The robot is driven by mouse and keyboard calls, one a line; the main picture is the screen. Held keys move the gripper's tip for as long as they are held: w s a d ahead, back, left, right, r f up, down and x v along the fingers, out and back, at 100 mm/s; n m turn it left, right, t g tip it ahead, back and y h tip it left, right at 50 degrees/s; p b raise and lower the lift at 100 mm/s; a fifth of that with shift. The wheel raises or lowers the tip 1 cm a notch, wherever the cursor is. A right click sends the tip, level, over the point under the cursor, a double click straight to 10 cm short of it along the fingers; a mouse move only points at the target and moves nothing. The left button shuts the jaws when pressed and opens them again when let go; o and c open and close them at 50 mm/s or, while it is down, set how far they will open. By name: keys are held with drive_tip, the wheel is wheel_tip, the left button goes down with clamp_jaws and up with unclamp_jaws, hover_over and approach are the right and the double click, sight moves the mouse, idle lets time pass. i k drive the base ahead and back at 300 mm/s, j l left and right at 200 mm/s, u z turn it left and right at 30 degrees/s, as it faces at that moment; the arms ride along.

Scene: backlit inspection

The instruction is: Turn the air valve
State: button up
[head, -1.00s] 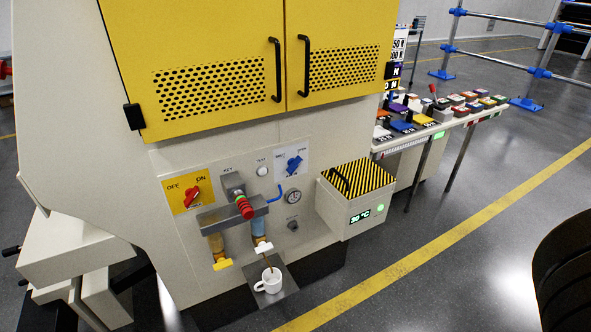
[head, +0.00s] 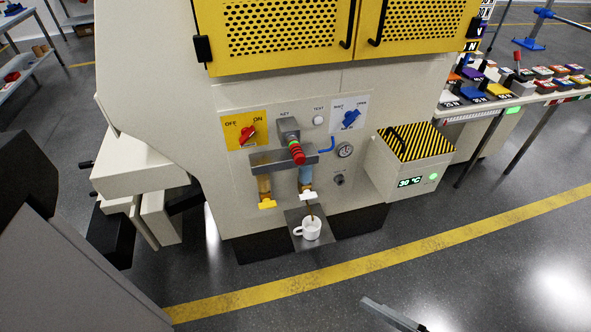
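The machine front carries a blue knob (head: 350,118) on a white plate with small lettering; one word looks like OPEN. It sits upper right on the control panel, tilted on its plate. No label reading "air" is legible, so I cannot be sure this is the air valve. A red knob (head: 247,135) sits on a yellow OFF/ON plate to its left. A blue bent pipe (head: 327,147) and a round gauge (head: 345,150) are below the blue knob. A grey metal piece at the bottom edge may be part of my gripper (head: 392,315); it is far from the panel.
Yellow perforated doors (head: 285,30) hang above the panel. A striped-lid box (head: 410,165) with a 30 °C display juts out at right. A white mug (head: 308,229) stands on a small tray below the taps. Open floor with a yellow line (head: 440,238) lies in front.

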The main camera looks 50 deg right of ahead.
sight(350, 117)
drive_tip(key=i+z, duration=0.15)
drive_tip(key=z, duration=1)
